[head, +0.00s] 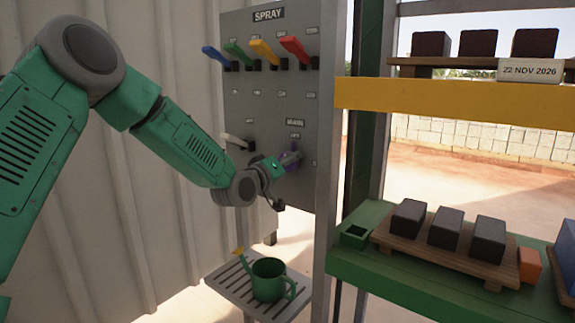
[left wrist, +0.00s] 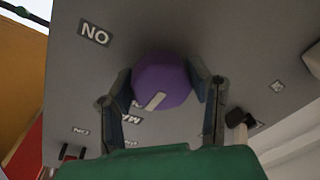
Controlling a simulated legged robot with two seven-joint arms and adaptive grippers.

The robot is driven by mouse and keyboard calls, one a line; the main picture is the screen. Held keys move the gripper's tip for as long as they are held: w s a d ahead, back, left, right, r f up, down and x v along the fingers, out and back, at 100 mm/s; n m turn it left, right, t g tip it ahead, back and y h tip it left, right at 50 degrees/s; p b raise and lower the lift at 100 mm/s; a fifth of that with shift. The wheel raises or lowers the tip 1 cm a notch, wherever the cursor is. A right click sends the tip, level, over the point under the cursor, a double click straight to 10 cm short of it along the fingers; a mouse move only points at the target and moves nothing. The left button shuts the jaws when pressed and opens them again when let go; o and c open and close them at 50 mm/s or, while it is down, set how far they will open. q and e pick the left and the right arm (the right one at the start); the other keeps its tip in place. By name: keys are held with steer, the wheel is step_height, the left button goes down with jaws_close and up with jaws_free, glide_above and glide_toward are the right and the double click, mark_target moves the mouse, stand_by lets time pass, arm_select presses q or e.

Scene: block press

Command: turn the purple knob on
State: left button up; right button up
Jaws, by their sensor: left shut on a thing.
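The purple knob (left wrist: 162,84) sits on the grey control panel (head: 265,95). In the left wrist view it is between my left gripper's two fingers (left wrist: 163,92), which close on its sides. A pale pointer mark on the knob's face lies slanted. In the head view my left gripper (head: 283,165) reaches the panel's lower right part and covers most of the knob, with only a little purple (head: 293,167) showing. My right gripper is not in view.
Blue, green, yellow and red levers (head: 294,47) stick out along the panel's top. A white lever (head: 236,141) is left of my gripper. Below, a green watering can (head: 268,280) stands on a slatted stand. A green shelf (head: 385,262) with dark blocks is at right.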

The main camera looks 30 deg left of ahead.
arm_select(q)
steer(key=shift+r, duration=0.2)
steer(key=shift+a+m, duration=0.1)
steer(key=shift+m, duration=0.2)
steer(key=m+p, duration=0.1)
steer(key=m, duration=0.2)
steer(key=shift+m, duration=0.3)
steer(key=m, duration=0.4)
steer(key=shift+w+m+t, duration=0.1)
steer(key=shift+m+t, duration=0.3)
steer(key=m+h, duration=0.1)
steer(key=m, duration=0.3)
steer(key=shift+a+m+p, duration=0.1)
steer(key=shift+m+p, duration=0.2)
steer(key=shift+m, duration=0.1)
steer(key=shift+f+m+h, duration=0.1)
steer(key=shift+m+h, duration=0.3)
steer(key=shift+m, duration=2.2)
steer(key=shift+f, duration=0.1)
